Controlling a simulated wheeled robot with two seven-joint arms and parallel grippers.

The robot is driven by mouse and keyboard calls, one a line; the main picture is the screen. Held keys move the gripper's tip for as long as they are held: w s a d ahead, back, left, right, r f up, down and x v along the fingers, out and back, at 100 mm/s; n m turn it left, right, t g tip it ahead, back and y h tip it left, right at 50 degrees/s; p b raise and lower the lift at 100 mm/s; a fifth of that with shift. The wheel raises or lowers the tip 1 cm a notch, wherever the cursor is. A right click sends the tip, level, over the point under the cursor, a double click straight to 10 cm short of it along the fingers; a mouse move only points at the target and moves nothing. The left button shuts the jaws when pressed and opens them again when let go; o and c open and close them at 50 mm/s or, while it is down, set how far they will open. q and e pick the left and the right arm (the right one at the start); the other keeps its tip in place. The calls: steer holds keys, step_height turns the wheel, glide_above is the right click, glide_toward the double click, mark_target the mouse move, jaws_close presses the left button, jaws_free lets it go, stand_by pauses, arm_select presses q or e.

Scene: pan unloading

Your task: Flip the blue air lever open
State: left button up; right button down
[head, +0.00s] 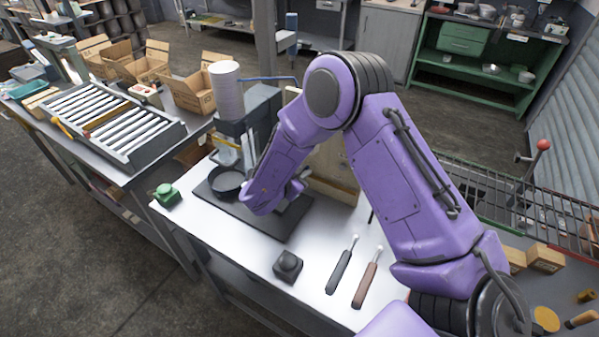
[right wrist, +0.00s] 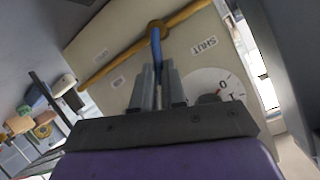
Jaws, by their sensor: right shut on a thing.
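In the right wrist view, the blue air lever (right wrist: 156,48) hangs from a fitting on a yellow pipe and lies across the pipe's line. My right gripper (right wrist: 158,78) is shut on the lower part of the lever, with one finger on each side. A pale panel (right wrist: 110,58) behind it carries a "SHUT" label to the right of the lever; two smaller labels are too blurred to read. In the head view, my purple right arm hides the lever, and the right gripper (head: 297,190) is mostly hidden beside the machine. My left gripper is not in view.
A round gauge (right wrist: 218,88) sits right of my fingers. In the head view, a dark pan (head: 227,181) rests on the machine's black base (head: 275,222).

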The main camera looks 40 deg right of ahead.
steer(key=m+t+b, duration=0.1)
steer(key=s+f+m+b, duration=0.1)
steer(key=shift+s+d+f+t+y+b, duration=0.2)
steer(key=shift+s+d+t+y+b, duration=0.1)
steer(key=shift+t, duration=0.1)
steer(key=f+m+t+b, duration=0.1)
steer(key=m+b, duration=0.1)
steer(key=b, duration=0.1)
steer(key=s+f+m+t+b, duration=0.1)
steer(key=m+b, duration=0.1)
steer(key=b, duration=0.1)
steer(key=f+m+t+b, duration=0.1)
steer(key=b, duration=0.2)
steer(key=shift+s+d+m+t+y, duration=0.3)
steer(key=shift+s+d+m+t, duration=0.05)
steer(key=shift+d+m+t, duration=0.05)
steer(key=shift+f+m+t+b, duration=0.2)
steer(key=shift+m+t+b, duration=0.3)
steer(key=shift+m+b, duration=0.75)
steer(key=shift+n+b, duration=0.3)
steer(key=shift+n, duration=0.05)
steer(key=c, duration=1.2)
jaws_free()
